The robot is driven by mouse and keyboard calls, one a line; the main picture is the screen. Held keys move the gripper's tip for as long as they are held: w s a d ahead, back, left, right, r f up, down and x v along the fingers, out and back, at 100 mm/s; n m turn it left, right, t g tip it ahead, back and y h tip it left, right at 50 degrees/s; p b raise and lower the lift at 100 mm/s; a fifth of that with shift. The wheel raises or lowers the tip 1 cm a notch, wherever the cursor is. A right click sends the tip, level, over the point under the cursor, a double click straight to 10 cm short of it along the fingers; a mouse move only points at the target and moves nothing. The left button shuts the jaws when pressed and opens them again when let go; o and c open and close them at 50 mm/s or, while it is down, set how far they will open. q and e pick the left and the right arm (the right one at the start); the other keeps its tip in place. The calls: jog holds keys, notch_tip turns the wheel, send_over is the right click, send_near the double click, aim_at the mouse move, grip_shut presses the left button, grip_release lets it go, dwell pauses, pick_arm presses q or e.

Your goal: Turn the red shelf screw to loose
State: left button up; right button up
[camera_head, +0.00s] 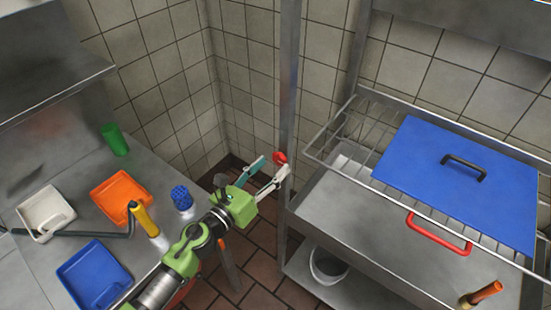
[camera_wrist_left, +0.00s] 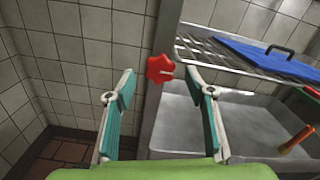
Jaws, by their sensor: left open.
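The red shelf screw (camera_head: 280,157) is a small lobed knob on the upright metal post (camera_head: 290,60) at the left of the right-hand shelf unit. In the left wrist view the red screw (camera_wrist_left: 160,68) sits ahead of the fingers, near the middle between them. My left gripper (camera_head: 268,170) is open, with its fingertips close to the screw. In the left wrist view the left gripper's two fingers (camera_wrist_left: 160,82) stand wide apart with nothing held. Whether a fingertip touches the screw cannot be told. My right gripper is not in view.
A wire shelf (camera_head: 340,135) with a blue lid (camera_head: 430,200) and a red handle (camera_head: 438,233) is at the right, above a steel surface. A left counter holds orange (camera_head: 118,195), white and blue trays, a green cup (camera_head: 114,139) and a blue bumpy object (camera_head: 181,198). A tiled wall stands behind.

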aim_at(280, 158)
pick_arm(q)
jog(key=shift+x, duration=1.45)
jog(key=c, duration=1.1)
